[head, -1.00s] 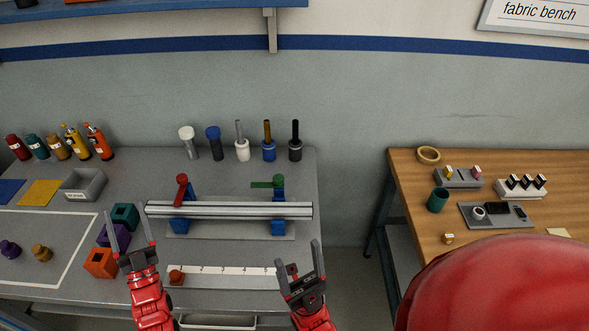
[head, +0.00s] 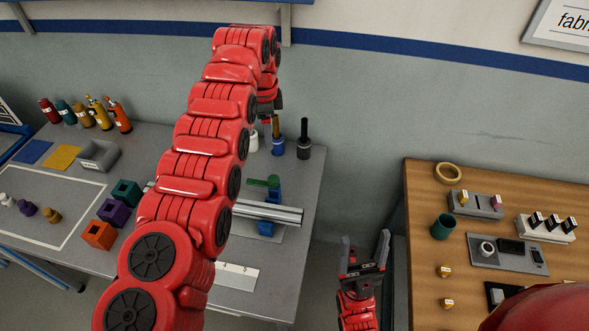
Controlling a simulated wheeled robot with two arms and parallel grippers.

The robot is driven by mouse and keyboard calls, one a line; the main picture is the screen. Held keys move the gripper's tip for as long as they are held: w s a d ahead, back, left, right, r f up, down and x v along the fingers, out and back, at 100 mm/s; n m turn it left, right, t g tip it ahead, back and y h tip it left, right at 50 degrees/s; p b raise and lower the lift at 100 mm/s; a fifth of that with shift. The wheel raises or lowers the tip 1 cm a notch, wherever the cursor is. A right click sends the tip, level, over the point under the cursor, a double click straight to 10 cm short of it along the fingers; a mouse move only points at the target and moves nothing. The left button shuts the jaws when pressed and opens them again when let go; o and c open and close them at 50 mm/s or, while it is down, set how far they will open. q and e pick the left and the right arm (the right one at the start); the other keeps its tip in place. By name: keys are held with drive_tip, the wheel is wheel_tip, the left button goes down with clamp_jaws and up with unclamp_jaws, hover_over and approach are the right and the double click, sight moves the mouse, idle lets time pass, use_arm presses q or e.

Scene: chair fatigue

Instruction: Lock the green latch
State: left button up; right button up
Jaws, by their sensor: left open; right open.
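The green latch (head: 259,182) stands on a blue bracket (head: 267,227) at the right part of the silver rail (head: 286,214). Its handle lies about level and points left. My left arm reaches up across the middle of the head view and hides the red latch and much of the rail. My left gripper (head: 267,117) is open, high above and behind the green latch, apart from it and partly covered by its own arm. My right gripper (head: 364,258) is open and empty, right of the grey table's edge.
Orange (head: 98,235), purple (head: 114,212) and teal (head: 127,192) boxes are left of my arm. A gap separates the grey table from the wooden bench (head: 430,280).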

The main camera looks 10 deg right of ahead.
use_arm(q)
drive_tip(key=s+r, duration=0.2)
drive_tip(key=g+b, duration=0.1)
drive_tip(key=b, duration=0.5)
hover_over(273, 178)
wheel_tip(273, 178, down, 7)
drive_tip(key=shift+m, duration=0.3)
wheel_tip(273, 178, down, 9)
drive_tip(key=p, duration=0.3)
drive_tip(key=shift+s+d+f, duration=0.1)
drive_tip(key=shift+d+f, duration=0.05)
drive_tip(key=shift+f, duration=0.65)
clamp_jaws()
